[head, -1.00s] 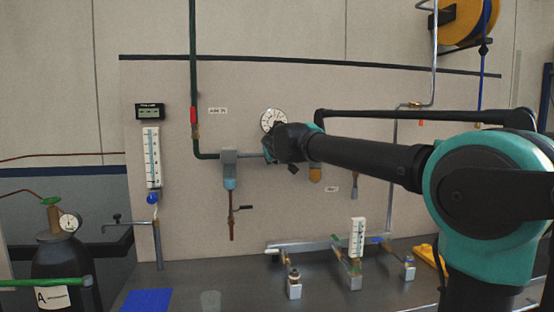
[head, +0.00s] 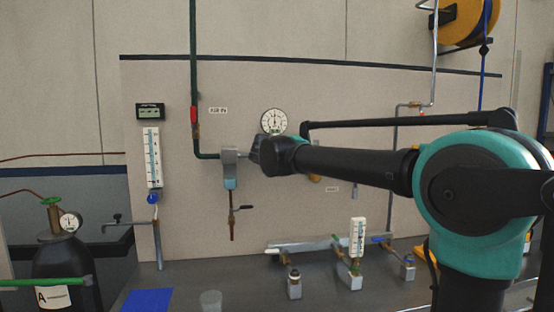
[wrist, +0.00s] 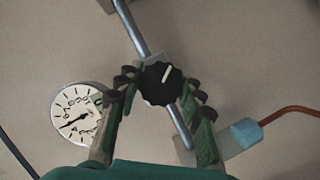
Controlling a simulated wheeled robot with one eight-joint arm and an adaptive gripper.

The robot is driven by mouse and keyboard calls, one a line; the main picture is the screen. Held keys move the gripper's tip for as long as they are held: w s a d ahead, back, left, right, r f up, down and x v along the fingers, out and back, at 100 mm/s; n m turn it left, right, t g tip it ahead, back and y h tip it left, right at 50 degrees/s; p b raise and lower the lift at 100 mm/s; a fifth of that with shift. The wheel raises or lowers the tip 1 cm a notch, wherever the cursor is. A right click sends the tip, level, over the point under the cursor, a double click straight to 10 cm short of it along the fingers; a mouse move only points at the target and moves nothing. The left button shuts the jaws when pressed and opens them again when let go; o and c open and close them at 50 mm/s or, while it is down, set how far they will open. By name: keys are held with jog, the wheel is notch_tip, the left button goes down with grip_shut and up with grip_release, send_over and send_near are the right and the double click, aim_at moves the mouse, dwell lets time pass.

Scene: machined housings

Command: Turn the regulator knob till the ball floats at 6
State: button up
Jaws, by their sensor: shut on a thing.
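The regulator knob (wrist: 160,84) is black and scalloped with a white pointer line, and shows in the wrist view. My gripper (wrist: 162,88) is shut on it, one finger on each side. In the head view my gripper (head: 258,150) is at the pipe on the panel, and hides the knob there. A tall flow tube with a white scale (head: 152,157) is on the panel at left, and a shorter scaled tube (head: 358,238) stands on the bench fittings. The ball is too small to make out in either tube.
A round dial gauge (head: 273,121) is just above my gripper; it also shows in the wrist view (wrist: 78,115). A gas cylinder (head: 62,262) stands at far left. A blue mat (head: 148,300) lies on the bench.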

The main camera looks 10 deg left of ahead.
dwell(0.3)
jog(key=o, duration=1.2)
jog(key=shift+s, duration=0.1)
jog(key=v, duration=1.1)
jog(key=shift+s, duration=0.4)
